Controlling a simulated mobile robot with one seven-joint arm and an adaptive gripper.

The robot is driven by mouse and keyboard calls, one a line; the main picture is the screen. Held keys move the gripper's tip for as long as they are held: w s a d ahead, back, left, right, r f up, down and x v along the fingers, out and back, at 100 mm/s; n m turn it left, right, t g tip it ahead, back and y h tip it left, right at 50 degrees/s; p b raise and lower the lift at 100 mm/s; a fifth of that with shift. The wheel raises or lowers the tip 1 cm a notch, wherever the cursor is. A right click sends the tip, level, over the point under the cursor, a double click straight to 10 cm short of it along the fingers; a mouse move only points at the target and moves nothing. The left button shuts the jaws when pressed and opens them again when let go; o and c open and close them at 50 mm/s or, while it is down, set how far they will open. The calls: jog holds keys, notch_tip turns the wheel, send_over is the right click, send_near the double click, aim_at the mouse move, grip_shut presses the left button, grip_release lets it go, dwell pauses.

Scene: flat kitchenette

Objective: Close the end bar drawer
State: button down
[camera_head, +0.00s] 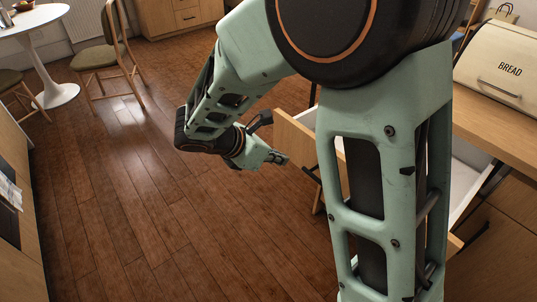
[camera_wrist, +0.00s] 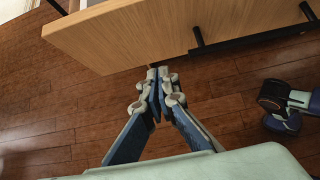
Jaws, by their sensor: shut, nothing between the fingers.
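The drawer stands open, pulled out to the left from under the counter; its wooden front (camera_head: 294,142) shows in the head view, with part of its white inside (camera_head: 461,185). My arm hides the middle of it. My gripper (camera_head: 279,158) is shut and empty, just left of the drawer front's outer face. In the wrist view the wooden front (camera_wrist: 150,35) fills the top, with a black bar handle (camera_wrist: 255,38) at its right. My gripper (camera_wrist: 158,76) is at the front's lower edge there, left of the handle; I cannot tell whether it touches.
A cream bread box (camera_head: 503,65) stands on the wooden counter (camera_head: 495,130) at the right. A round white table (camera_head: 30,22) and a wooden chair (camera_head: 103,55) stand at the far left. The wooden floor (camera_head: 130,200) left of my gripper is clear.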

aim_at(302, 155)
jog(key=w+d, duration=0.1)
jog(key=d, duration=0.1)
jog(key=w+d+f, duration=0.1)
jog(key=w+d, duration=0.1)
jog(key=shift+f+b, duration=0.1)
jog(key=shift+b, duration=0.2)
jog(key=shift+d, duration=0.1)
jog(key=w+d+p, duration=0.2)
jog(key=w+d, duration=0.4)
jog(key=d, duration=0.3)
jog(key=w+d+p, duration=0.3)
jog(key=w+d, duration=0.4)
jog(key=d, duration=0.1)
jog(key=w+d+p, duration=0.3)
jog(key=w+d, duration=0.3)
jog(key=d, duration=0.3)
jog(key=shift+w+d, duration=0.2)
jog(key=shift+d, duration=0.15)
jog(key=shift+d+r, duration=0.1)
jog(key=shift+r, duration=0.1)
jog(key=shift+w+d+r, duration=0.1)
jog(key=shift+w, duration=0.05)
